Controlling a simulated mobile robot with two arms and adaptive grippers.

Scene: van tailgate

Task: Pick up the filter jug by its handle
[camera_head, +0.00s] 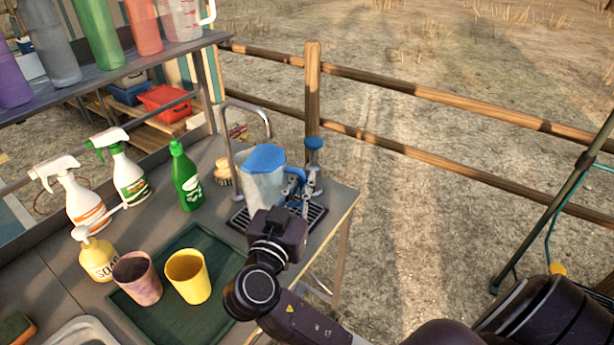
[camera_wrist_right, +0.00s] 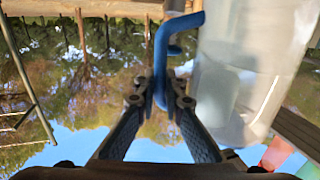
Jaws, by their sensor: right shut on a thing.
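The filter jug (camera_head: 262,190) has a clear body, a blue lid and a blue handle. In the head view it stands upright at the black drip grate near the counter's right end; I cannot tell whether its base touches. My right gripper (camera_head: 300,192) is at the jug's right side, shut on the blue handle. In the right wrist view, the fingertips (camera_wrist_right: 160,95) close around the blue handle (camera_wrist_right: 161,60), with the clear jug body (camera_wrist_right: 235,70) beside them. The fingers hide part of the handle. My left gripper is not in view.
A metal tap (camera_head: 247,104) arches behind the jug. A green bottle (camera_head: 185,178), a brush (camera_head: 223,172) and two spray bottles stand to the left. A shelf runs above.

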